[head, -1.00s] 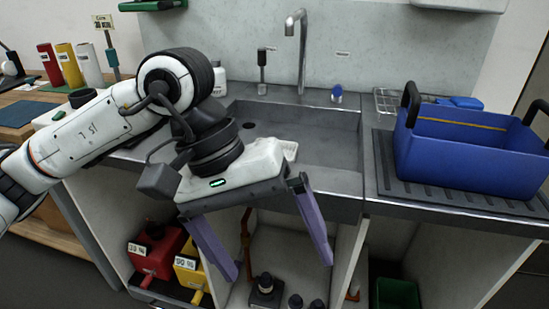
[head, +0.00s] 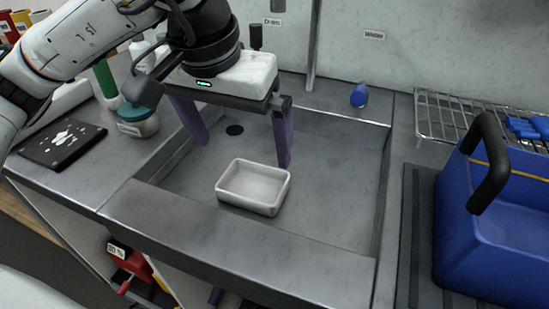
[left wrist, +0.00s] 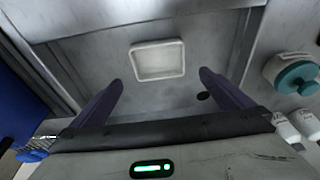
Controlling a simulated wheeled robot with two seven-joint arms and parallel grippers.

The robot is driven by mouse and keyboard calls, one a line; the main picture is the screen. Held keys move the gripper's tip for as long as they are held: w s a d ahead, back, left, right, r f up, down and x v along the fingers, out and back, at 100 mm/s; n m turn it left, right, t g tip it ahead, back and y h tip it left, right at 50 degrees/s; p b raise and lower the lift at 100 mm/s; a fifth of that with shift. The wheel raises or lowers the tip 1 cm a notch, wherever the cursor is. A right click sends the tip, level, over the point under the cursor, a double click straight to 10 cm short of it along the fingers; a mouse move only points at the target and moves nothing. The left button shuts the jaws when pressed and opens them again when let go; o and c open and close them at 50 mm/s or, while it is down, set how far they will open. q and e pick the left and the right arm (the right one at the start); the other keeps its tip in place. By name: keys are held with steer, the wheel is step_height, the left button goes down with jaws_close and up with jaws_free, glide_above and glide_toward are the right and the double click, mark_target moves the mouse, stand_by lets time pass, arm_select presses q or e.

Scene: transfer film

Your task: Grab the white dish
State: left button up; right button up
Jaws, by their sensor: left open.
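The white dish (head: 253,187) is a small rectangular tray with a raised rim, lying in the grey sink (head: 335,190) towards its front. It also shows in the left wrist view (left wrist: 158,60), ahead of the two fingertips and between their lines. My left gripper (head: 243,153) is open and empty, with its two purple fingers wide apart, behind and above the dish in the head view. In the left wrist view the gripper (left wrist: 158,82) does not touch the dish. My right gripper is not in view.
A blue tote with black handles (head: 505,225) stands on a ribbed mat at the right. A wire rack (head: 455,117) is behind it. A teal-lidded jar (head: 138,118) and a black board (head: 62,143) are left of the sink. A blue knob (head: 359,96) is at the sink's back.

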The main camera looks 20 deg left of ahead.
mark_target(256, 188)
arm_select(q)
steer(key=x, duration=0.4)
steer(key=shift+w+f, duration=0.1)
steer(key=shift+f, duration=0.45)
steer(key=x, duration=0.3)
steer(key=shift+d+f+b, duration=0.1)
steer(key=shift+f+b, duration=0.2)
steer(key=shift+f, duration=0.05)
steer(key=shift+w+f, duration=0.2)
steer(key=shift+f, duration=0.35)
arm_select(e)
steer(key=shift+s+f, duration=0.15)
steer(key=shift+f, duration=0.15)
arm_select(q)
steer(key=c, duration=0.8)
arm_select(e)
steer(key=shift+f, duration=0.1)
